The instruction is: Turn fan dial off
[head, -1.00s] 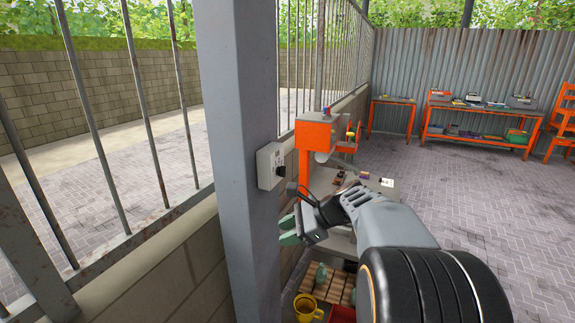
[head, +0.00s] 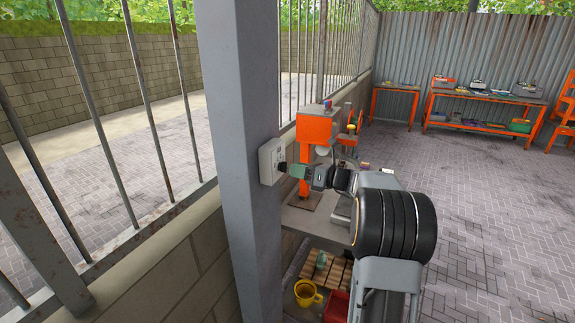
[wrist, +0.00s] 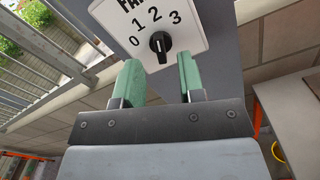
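The fan dial (wrist: 160,44) is a black knob on a white plate (wrist: 187,38) marked 0, 1, 2 and 3. Its pale mark points up, toward the 2. In the head view the white dial box (head: 267,163) is fixed to the side of the grey post. My gripper (wrist: 158,62) is open, its two green fingers spread apart. The fingertips stand just below the knob in the wrist view, one toward each side. In the head view my gripper (head: 291,170) is right in front of the box and its fingers hide most of the knob.
The grey post (head: 240,110) stands beside a barred fence on a low block wall. An orange machine (head: 312,130) stands on a workbench behind my gripper. Paved floor is open to the right.

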